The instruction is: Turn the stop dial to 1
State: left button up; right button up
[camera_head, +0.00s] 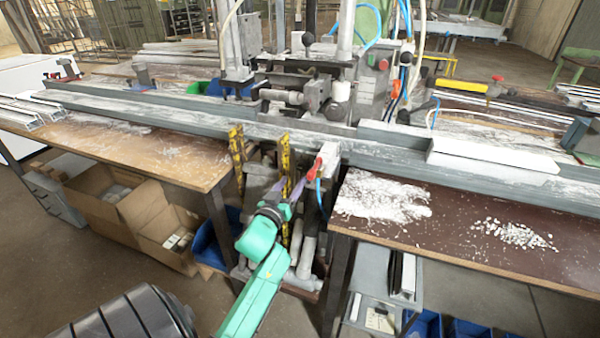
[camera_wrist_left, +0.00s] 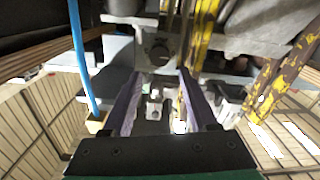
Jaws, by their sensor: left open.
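My left gripper (camera_head: 287,190) reaches in from below on a green arm, at the front of the clamp machine between the two tables. Its purple fingers are open; in the left wrist view they stand apart with a gap between the tips (camera_wrist_left: 162,76). A dark round knob (camera_wrist_left: 160,51) on a grey block shows just beyond the tips and may be the stop dial. I cannot read any number or mark on it. It looks apart from the fingers. In the head view I cannot make out the dial. My right gripper is not in view.
Yellow worn bars (camera_head: 285,165) and a red-handled lever (camera_head: 317,167) stand close to the gripper. A blue hose (camera_wrist_left: 83,60) hangs at left in the wrist view. The brown table (camera_head: 470,240) and wooden table (camera_head: 150,150) flank the gap. Cardboard boxes (camera_head: 110,205) sit below left.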

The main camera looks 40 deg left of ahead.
aim_at(303, 168)
pick_arm(q)
jog(key=x, duration=0.7)
grip_shut()
jog(key=shift+m, duration=0.4)
jog(key=m, duration=0.5)
jog(key=shift+d+b, duration=0.1)
jog(key=shift+b, duration=0.2)
jog(key=m, duration=0.6)
jog(key=shift+f+b, duration=0.1)
jog(key=shift+b, duration=0.3)
